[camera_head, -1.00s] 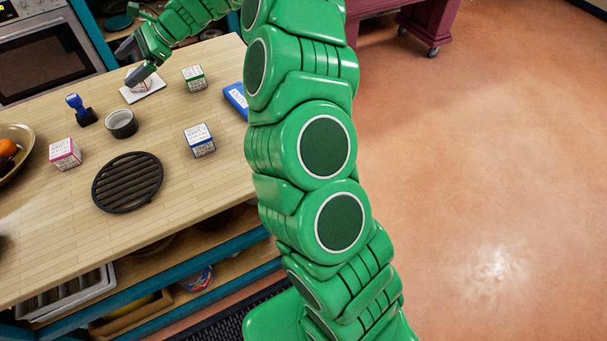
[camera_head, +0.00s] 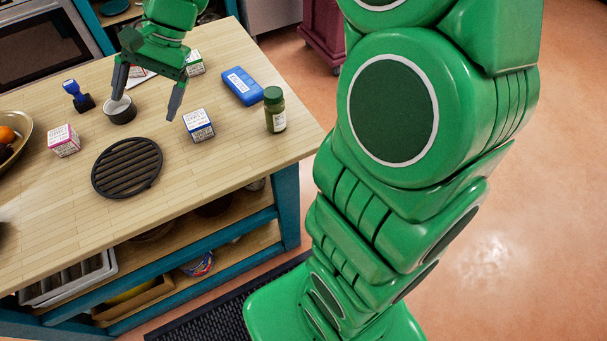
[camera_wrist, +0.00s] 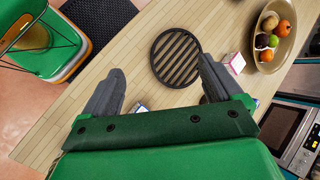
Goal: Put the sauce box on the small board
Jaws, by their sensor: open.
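My gripper (camera_head: 146,108) is open and empty above the counter, fingers pointing down. In the wrist view its fingers (camera_wrist: 160,66) are spread wide. The small white board (camera_head: 140,80) lies behind my gripper and is mostly hidden; the box on it earlier cannot be made out clearly now. Several small printed boxes stand on the counter: a pink one (camera_head: 63,140) at left, a blue one (camera_head: 198,125) right of my gripper, and a green one (camera_head: 195,63) behind it. Their labels are too small to tell which is the sauce box.
A black round trivet (camera_head: 127,167) lies in front of my gripper. A dark cup (camera_head: 120,110) is by the left finger. A blue stamp (camera_head: 78,95), fruit bowl (camera_head: 14,143), blue case (camera_head: 242,86) and green jar (camera_head: 275,110) stand around.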

